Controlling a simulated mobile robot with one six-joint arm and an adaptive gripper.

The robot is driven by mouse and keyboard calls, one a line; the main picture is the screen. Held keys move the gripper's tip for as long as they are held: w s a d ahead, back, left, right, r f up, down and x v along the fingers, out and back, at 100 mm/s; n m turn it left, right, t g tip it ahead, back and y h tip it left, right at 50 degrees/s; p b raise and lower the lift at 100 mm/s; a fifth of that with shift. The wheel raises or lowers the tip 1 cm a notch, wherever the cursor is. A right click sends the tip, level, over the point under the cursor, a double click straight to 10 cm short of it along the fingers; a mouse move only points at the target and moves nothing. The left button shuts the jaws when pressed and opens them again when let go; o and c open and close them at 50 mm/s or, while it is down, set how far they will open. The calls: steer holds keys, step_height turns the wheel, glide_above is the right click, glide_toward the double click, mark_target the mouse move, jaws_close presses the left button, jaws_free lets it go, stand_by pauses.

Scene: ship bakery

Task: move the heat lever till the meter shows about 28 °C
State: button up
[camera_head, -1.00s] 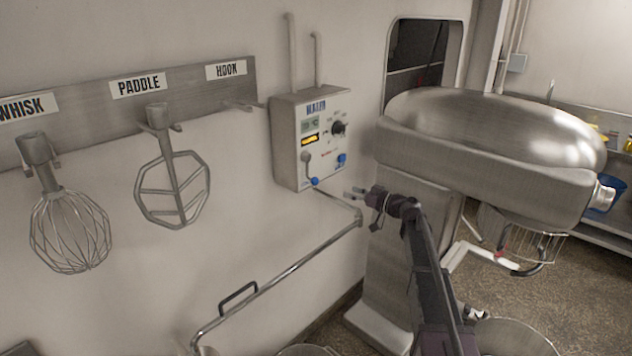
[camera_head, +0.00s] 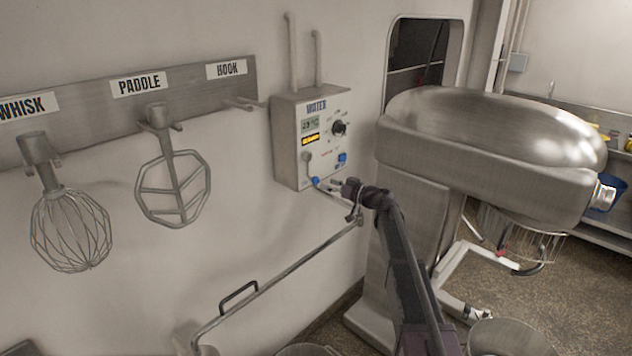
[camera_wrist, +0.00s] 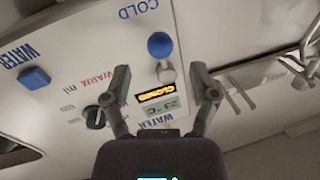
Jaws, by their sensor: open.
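The white water panel (camera_head: 326,108) is on the wall; its grey meter (camera_head: 310,124) reads about 23 °C, and it also shows in the wrist view (camera_wrist: 163,104). The heat lever has a grey round pivot and a blue ball end (camera_head: 315,180). In the wrist view the blue ball (camera_wrist: 159,45) lies beside the word COLD. My gripper (camera_head: 334,184) is in front of the panel's lower edge, just right of the ball. In the wrist view my gripper (camera_wrist: 160,75) is open, with the lever's pivot and ball between its fingers in the picture. Contact is not visible.
The panel also has a black dial (camera_head: 339,129), a blue square button (camera_head: 342,159) and a yellow-lit display (camera_head: 311,139). A steel rail (camera_head: 290,270) runs below. A large mixer (camera_head: 480,150) stands to the right. Whisk (camera_head: 70,230) and paddle (camera_head: 173,190) hang left.

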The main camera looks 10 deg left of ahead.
mark_target(316, 180)
steer(key=shift+x, duration=2.65)
jaws_close()
